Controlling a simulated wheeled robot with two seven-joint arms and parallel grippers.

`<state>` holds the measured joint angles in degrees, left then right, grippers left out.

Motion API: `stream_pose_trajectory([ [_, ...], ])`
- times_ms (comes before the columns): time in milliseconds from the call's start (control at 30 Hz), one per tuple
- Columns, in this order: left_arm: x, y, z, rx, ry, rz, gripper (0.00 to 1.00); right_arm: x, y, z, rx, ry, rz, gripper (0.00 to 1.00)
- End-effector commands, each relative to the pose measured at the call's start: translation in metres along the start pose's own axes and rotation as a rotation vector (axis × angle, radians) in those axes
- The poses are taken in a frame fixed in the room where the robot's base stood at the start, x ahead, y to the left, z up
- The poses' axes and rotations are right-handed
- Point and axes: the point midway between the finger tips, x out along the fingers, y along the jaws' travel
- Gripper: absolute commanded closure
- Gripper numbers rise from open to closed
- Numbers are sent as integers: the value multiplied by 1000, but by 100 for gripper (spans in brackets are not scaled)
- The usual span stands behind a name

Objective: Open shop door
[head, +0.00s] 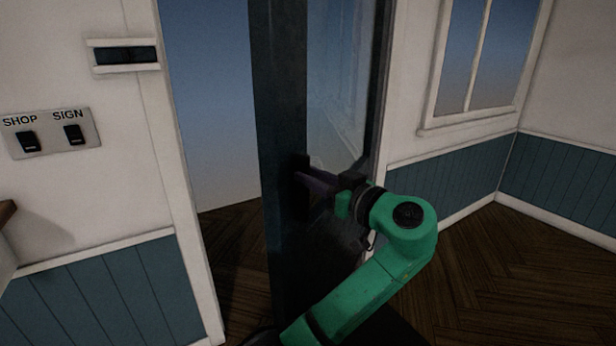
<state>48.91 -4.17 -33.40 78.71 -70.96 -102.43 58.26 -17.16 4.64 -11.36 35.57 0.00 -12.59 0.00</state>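The shop door (281,100) has a dark frame and a glass pane. It stands ajar, swung away from the left door post, with a wide gap showing between them. A handle (314,184) sticks out from the door at mid height. My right gripper is not in view.
The white door post (168,150) borders the gap on the left. A plate with SHOP and SIGN switches (50,134) is on the left wall. A window (482,60) is at the upper right. The wooden floor (500,270) at right is clear.

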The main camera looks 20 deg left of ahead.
Motion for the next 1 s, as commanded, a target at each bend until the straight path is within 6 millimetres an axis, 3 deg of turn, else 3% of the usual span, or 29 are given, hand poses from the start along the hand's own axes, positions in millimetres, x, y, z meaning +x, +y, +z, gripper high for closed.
stream_pose_trajectory([
  [33, -1, 4, -8, -7, 16, 23, 55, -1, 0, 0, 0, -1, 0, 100],
  [67, -1, 4, -7, -7, 16, 22, 48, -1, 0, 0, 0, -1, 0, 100],
  [867, 0, 3, -2, 0, 9, 16, 48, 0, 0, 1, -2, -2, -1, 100],
  [1000, -9, 4, -1, -1, 9, 17, 48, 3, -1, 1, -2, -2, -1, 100],
])
